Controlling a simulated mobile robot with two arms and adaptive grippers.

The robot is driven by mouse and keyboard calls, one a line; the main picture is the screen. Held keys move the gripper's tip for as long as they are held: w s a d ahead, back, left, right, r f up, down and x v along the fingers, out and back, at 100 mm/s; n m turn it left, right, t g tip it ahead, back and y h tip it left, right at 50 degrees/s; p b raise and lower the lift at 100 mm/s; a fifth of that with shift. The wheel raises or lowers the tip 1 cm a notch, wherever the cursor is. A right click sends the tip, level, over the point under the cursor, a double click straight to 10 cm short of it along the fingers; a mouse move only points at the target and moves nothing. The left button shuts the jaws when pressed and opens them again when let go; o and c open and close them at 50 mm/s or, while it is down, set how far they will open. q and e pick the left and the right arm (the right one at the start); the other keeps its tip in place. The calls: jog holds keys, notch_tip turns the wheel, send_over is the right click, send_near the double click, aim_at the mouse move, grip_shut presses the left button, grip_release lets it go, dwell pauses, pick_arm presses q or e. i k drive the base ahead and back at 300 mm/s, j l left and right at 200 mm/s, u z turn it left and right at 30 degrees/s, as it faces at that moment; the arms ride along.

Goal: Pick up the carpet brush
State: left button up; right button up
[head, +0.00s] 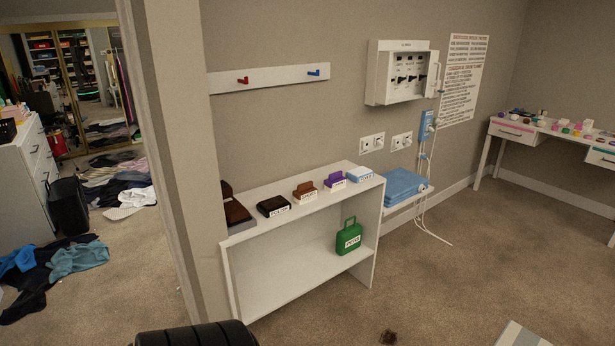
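Several small block-shaped items with white label plates stand in a row on top of a white shelf unit (300,212). They are a black one (273,205), a brown one (305,191), a purple one (335,181) and a light blue one (360,174). A dark brown item (236,211) lies at the left end of the row. The labels are too small to read surely, so I cannot tell which, if any, is the carpet brush. Neither of my grippers is in view.
A green case (349,237) stands on the lower shelf. A blue box (405,186) rests beside the unit, with cables hanging to the carpet. A desk (515,130) holds small items at right. Clothes (80,262) litter the left room.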

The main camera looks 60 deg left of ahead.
aim_at(336, 182)
jog(key=i+u, duration=0.3)
jog(key=i, duration=0.5)
jog(key=i+l+u, duration=0.15)
jog(key=i+u, duration=0.15)
jog(key=i, duration=0.5)
jog(key=i+j+u, duration=0.1)
jog(key=i+u, duration=0.15)
jog(key=u, duration=0.15)
jog(key=i+u, duration=0.25)
jog(key=u, duration=0.15)
jog(key=i+l+u, duration=0.1)
jog(key=i+u, duration=0.15)
jog(key=u, duration=0.15)
